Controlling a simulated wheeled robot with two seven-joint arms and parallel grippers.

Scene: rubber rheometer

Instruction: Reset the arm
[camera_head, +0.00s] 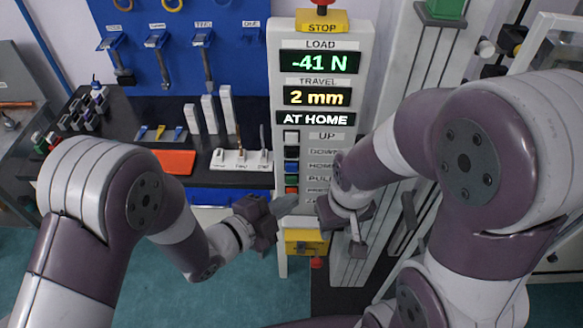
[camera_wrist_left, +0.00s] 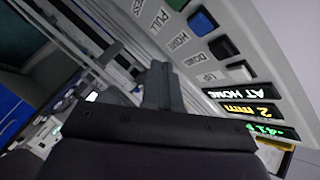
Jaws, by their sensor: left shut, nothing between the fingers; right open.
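My left gripper (camera_head: 285,205) is in front of the lower part of the control panel (camera_head: 282,100) in the head view. Its fingers are shut with nothing between them, and the shut fingers also show in the left wrist view (camera_wrist_left: 160,85). My right gripper (camera_head: 357,240) is to the right of it, pointing down, open and empty. The panel's displays (camera_head: 319,92) read -41 N, 2 mm and AT HOME. Below them is a column of buttons (camera_head: 291,152) labelled UP, DOWN, HOME, PULL and PRESS. Both grippers look apart from the buttons.
A dark bench (camera_head: 130,115) at left holds an orange mat (camera_head: 173,162), a white tool holder (camera_head: 242,160) and white upright blocks (camera_head: 209,113). Tools hang on a blue board (camera_head: 235,60). A yellow stop box (camera_head: 321,21) tops the panel. A grey column (camera_head: 425,60) stands right of the panel.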

